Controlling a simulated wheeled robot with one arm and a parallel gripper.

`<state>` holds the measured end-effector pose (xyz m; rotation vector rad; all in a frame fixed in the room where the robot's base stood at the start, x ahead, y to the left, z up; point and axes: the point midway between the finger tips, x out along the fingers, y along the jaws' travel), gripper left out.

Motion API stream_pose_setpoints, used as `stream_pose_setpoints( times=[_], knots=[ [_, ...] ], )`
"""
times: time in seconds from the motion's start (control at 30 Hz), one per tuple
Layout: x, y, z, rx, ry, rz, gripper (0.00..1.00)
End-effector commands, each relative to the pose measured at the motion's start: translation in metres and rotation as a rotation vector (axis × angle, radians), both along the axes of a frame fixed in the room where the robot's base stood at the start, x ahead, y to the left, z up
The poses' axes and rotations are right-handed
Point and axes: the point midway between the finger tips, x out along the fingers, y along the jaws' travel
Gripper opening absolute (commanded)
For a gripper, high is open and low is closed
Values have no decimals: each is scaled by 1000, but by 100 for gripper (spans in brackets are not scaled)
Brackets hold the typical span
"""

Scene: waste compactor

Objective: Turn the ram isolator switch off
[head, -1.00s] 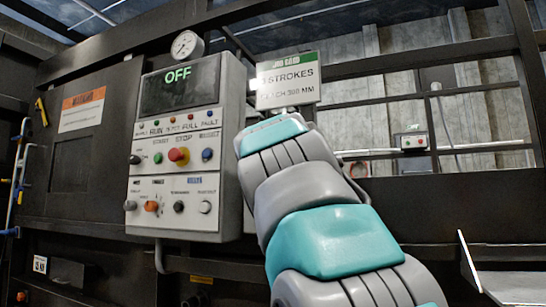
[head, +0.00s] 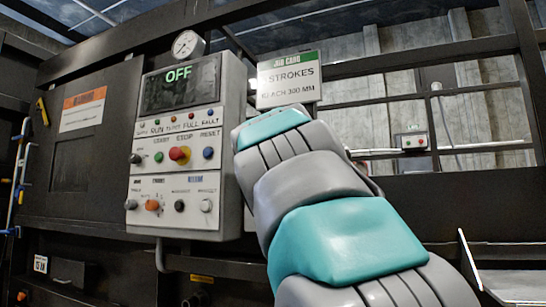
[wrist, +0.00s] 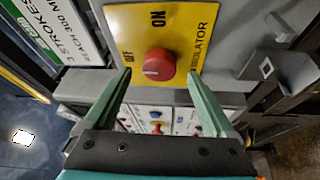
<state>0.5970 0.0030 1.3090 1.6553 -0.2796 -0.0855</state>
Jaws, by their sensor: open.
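The ram isolator switch is a red round knob (wrist: 159,65) on a yellow plate (wrist: 184,25) marked ON, OFF and ISOLATOR in the wrist view. ON is printed above the knob and OFF to its left. A short pale mark shows on the knob's face; I cannot tell for sure which way it points. My gripper (wrist: 159,75) is open, with one green finger on each side of the knob in the picture. I cannot tell whether either finger touches it. In the head view my arm hides the gripper, and the switch does not show.
A grey control panel (head: 222,150) with a display reading OFF, lamps, buttons and knobs stands left of my arm. A STROKES sign (head: 288,78) hangs behind my arm's upper end. Dark metal rails (head: 430,62) run across the right. A gauge (head: 187,44) tops the panel.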

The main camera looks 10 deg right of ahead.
Motion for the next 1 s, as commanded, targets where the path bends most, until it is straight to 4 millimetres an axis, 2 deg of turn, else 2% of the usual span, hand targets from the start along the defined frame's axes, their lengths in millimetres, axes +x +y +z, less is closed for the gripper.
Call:
stream_pose_setpoints(
  times=[0.2, 0.4, 1.0],
  knots=[
    [-31, 6, -4, 1, -1, -1, 89],
    [-48, 12, -6, 0, 0, 0, 89],
    [-51, 12, -6, 0, 0, 0, 89]
  ],
)
